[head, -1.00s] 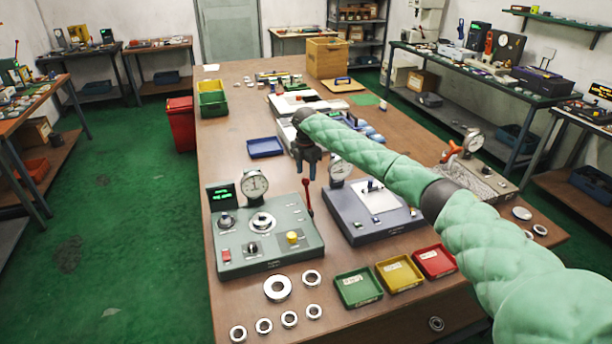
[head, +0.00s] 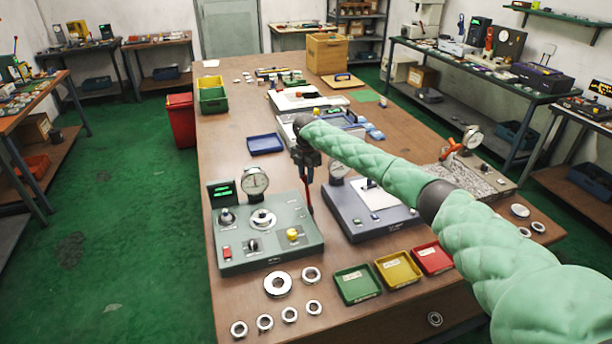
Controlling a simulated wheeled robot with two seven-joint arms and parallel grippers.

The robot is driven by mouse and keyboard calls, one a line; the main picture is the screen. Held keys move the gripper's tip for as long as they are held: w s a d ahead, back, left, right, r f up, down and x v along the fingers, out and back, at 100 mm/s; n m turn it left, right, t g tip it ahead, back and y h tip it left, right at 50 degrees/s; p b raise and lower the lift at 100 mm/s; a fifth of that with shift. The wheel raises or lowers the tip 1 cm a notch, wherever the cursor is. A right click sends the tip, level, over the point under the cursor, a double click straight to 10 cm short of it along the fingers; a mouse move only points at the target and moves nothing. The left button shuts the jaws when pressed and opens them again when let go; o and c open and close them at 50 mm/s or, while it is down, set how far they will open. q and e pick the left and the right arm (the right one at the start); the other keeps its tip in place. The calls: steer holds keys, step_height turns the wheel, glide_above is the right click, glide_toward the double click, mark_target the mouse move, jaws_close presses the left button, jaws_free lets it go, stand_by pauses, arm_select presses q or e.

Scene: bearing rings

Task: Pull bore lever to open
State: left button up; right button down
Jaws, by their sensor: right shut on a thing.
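The grey-green bore gauge station (head: 262,240) stands at the near left of the bench, with a round dial (head: 255,182), a green-lit display, a central ring seat (head: 263,219) and a yellow knob. The red bore lever (head: 308,198) rises at its right back corner. My right gripper (head: 306,168) points down over the lever and is shut on its upper end. The lever's knob is hidden between the fingers; part of the shaft shows below. My left gripper is not in view.
A blue-grey gauge station (head: 372,222) stands close on the right, below my right forearm. Green (head: 357,285), yellow and red (head: 433,259) trays and several loose metal rings (head: 278,284) lie in front. A blue tray (head: 265,144) lies behind.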

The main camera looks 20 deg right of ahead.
steer(key=shift+s, duration=0.15)
steer(key=shift+s+r+t, duration=0.15)
steer(key=shift+s+t, duration=0.25)
steer(key=shift+t, duration=0.1)
steer(key=shift+s+r+t+p, duration=0.15)
steer(key=shift+s+t+p, duration=0.15)
steer(key=shift+s+t, duration=0.35)
arm_select(q)
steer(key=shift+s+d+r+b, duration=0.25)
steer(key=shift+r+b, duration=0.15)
steer(key=shift+b, duration=0.15)
arm_select(e)
steer(key=s+f+t, duration=0.1)
steer(key=s+t, duration=0.5)
steer(key=s, duration=0.3)
steer(key=shift+s+d+f+y, duration=0.15)
steer(key=shift+s+f+y, duration=0.1)
steer(key=shift+f+y, duration=0.05)
steer(key=shift+f+t, duration=0.1)
steer(key=shift+t, duration=0.15)
steer(key=c, duration=1.2)
jaws_free()
steer(key=shift+s, duration=0.1)
steer(key=shift+o, duration=0.4)
